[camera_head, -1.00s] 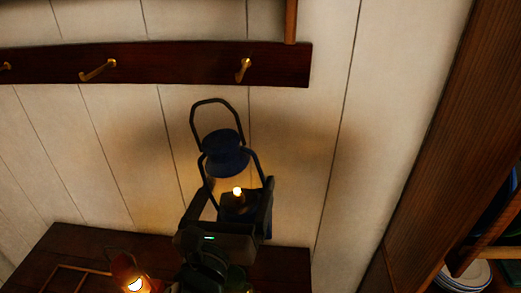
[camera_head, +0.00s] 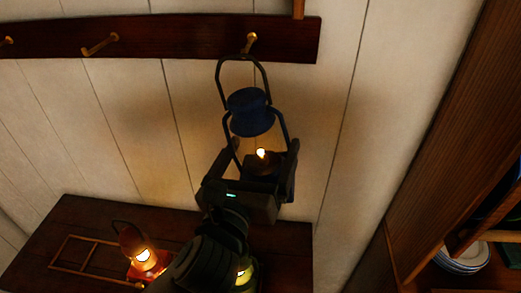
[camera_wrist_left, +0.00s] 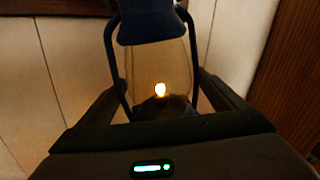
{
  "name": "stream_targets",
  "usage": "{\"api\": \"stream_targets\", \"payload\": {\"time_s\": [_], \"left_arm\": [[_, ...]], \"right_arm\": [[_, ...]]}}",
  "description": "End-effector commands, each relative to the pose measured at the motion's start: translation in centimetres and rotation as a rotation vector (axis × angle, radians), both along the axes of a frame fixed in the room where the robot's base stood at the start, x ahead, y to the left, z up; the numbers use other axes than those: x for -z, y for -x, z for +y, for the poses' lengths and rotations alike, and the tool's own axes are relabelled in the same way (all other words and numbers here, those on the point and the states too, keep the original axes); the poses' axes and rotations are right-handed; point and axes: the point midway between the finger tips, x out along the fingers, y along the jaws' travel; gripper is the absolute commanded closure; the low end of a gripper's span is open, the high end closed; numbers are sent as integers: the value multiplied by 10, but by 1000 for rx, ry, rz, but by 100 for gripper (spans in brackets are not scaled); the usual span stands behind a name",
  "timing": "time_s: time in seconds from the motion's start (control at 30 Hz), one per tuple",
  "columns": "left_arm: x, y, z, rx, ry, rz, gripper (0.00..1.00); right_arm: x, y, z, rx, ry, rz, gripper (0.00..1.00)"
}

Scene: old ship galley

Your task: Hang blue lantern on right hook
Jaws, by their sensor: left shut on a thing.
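The blue lantern (camera_head: 249,112) is lit and upright, its dark wire handle raised. My left gripper (camera_head: 268,172) is shut on its lower part. In the left wrist view the lantern (camera_wrist_left: 150,22) stands between the gripper's fingers (camera_wrist_left: 160,110). The right hook (camera_head: 250,42), a brass peg, is on the dark wooden rail (camera_head: 180,38). The top of the handle overlaps the rail's lower edge just below this hook in the head view; whether they touch I cannot tell. My right gripper is not in view.
Two more brass hooks, a middle one (camera_head: 100,45) and a left one (camera_head: 6,41), are on the rail. A red lantern (camera_head: 140,250) stands on the wooden table (camera_head: 50,225) below. A greenish lit lantern (camera_head: 245,272) is partly hidden by my arm. Plates (camera_head: 464,257) sit on a shelf at right.

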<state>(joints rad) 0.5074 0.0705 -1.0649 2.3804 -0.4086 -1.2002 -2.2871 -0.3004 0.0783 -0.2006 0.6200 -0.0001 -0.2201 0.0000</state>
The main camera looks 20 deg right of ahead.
Motion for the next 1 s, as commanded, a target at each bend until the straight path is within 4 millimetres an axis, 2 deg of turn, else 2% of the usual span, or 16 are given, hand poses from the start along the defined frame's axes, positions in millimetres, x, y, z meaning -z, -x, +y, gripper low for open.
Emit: {"api": "stream_targets", "payload": {"time_s": [0.47, 1.0], "left_arm": [[-1, -17, -7, 0, 4, -4, 63], [2, -39, -16, 1, 3, -5, 63]], "right_arm": [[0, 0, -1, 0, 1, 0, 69], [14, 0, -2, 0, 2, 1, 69]]}}
